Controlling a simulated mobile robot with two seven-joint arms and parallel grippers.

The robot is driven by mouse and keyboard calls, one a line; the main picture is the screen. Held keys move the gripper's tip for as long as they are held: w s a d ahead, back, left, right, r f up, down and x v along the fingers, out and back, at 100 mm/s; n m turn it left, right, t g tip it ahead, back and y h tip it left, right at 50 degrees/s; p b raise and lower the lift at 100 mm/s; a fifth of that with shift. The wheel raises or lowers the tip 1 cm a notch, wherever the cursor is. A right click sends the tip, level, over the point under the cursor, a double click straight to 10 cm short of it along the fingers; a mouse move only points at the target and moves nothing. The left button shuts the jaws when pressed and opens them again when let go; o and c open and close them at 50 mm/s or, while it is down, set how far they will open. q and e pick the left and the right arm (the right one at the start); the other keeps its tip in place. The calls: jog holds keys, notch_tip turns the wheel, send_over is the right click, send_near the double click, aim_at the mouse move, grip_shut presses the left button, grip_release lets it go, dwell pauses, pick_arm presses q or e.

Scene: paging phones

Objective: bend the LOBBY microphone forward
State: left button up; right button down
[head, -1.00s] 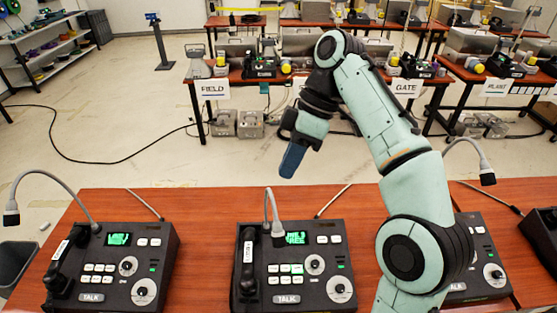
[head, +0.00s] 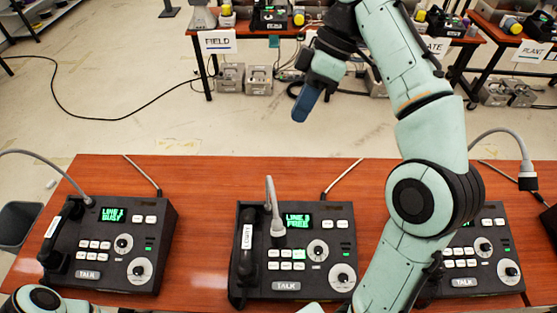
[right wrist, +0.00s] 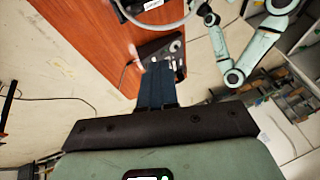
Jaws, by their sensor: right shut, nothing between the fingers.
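The middle paging phone (head: 318,222) carries a handset labelled LOBBY (head: 247,236) and a screen reading LINE 3 FREE. Its grey gooseneck microphone (head: 270,195) rises upright, curves over at the top and hangs its pale head just left of the screen. My right gripper (head: 304,106) is shut and empty, with blue fingers pointing down, beyond the table's far edge and apart from the microphone. Its fingers (right wrist: 157,84) also show in the right wrist view, in front of a phone I cannot identify. My left arm shows small in that view; its gripper state is unclear.
A left phone (head: 112,240) with its own gooseneck reads LINE 1 BUSY. A right phone (head: 483,250) is partly behind my right arm; its gooseneck (head: 515,142) bends right. Bare wood lies between the left and middle phones.

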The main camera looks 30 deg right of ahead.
pick_arm(q)
jog(key=shift+s, duration=0.1)
pick_arm(e)
jog(key=shift+a, duration=0.1)
jog(key=b, duration=0.1)
send_near(271, 181)
notch_tip(271, 181, down, 4)
jog(key=w, duration=0.2)
jog(key=shift+s+a+f+b, duration=0.2)
jog(key=shift+s+a+f, duration=0.1)
jog(key=shift+a, duration=0.15)
jog(key=shift+s+a+f+b, duration=0.15)
jog(key=shift+s+a+f, duration=0.15)
jog(key=shift+a, duration=0.2)
jog(key=shift+s+a+f, duration=0.3)
jog(key=shift+f, duration=0.05)
pick_arm(q)
jog(key=s+f, duration=0.2)
jog(key=shift+s+f, duration=0.25)
jog(key=shift+s, duration=0.15)
pick_arm(e)
jog(key=shift+w+f, duration=0.1)
jog(key=shift+w, duration=0.05)
